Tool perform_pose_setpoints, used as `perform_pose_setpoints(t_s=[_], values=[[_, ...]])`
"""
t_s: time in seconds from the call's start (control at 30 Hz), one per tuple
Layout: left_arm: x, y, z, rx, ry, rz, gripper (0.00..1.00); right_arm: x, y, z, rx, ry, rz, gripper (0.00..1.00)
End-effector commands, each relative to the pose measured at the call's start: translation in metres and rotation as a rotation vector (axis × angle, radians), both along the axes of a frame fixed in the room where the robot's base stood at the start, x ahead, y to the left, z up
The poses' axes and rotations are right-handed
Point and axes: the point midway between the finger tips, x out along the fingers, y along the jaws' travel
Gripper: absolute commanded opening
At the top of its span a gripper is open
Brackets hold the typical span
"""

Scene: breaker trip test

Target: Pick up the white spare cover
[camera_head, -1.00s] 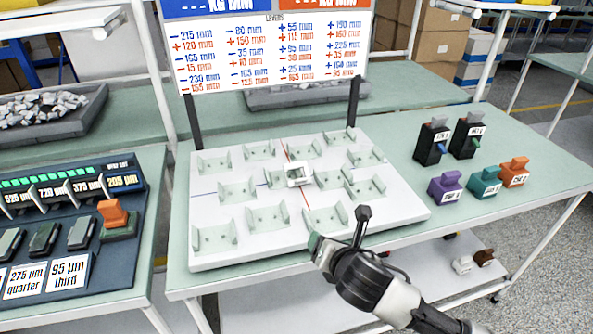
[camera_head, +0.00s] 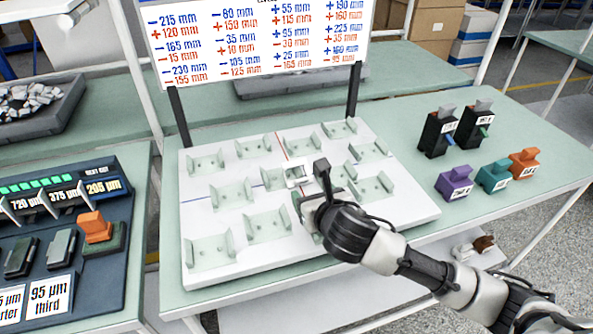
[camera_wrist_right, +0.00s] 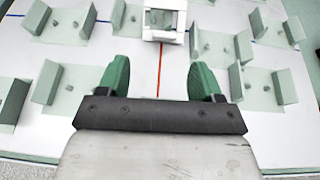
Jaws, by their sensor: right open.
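A small white hollow piece (camera_head: 297,175), which looks like the white cover, sits near the middle of the pale fixture board (camera_head: 400,214). In the right wrist view it shows as a white open frame (camera_wrist_right: 165,20) at the top edge, partly cut off. My right gripper (camera_head: 310,195) is over the board, just in front of the white piece. Its green-tipped fingers (camera_wrist_right: 160,75) are apart with nothing between them, and the white piece lies beyond the tips. My left gripper is not in view.
Pale bracket pairs (camera_head: 268,226) surround the white piece. Black blocks (camera_head: 437,133) and purple (camera_head: 454,182), teal (camera_head: 493,176) and orange (camera_head: 524,163) blocks stand to the right. Another white object (camera_head: 463,250) lies on the lower shelf. A sign (camera_head: 255,40) stands behind.

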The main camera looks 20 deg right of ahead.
Motion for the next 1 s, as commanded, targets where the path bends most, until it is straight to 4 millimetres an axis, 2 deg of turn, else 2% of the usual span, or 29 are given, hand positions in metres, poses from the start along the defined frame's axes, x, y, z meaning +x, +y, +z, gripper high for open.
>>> perform_pose_setpoints(t_s=[0.1,0.27,0.6,0.9,1.0], values=[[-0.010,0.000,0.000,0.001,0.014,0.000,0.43,0.016,0.001,-0.006,0.001,0.000,0.000,0.66],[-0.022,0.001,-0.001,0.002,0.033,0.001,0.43,0.027,0.001,-0.010,0.003,0.000,-0.001,0.66],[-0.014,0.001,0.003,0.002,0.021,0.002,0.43,0.069,-0.002,-0.023,0.004,0.000,-0.002,0.66],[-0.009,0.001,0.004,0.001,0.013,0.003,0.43,0.074,-0.001,-0.026,0.002,0.000,0.000,0.66],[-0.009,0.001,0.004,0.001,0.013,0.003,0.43,0.073,-0.001,-0.026,0.002,0.000,0.000,0.52]])
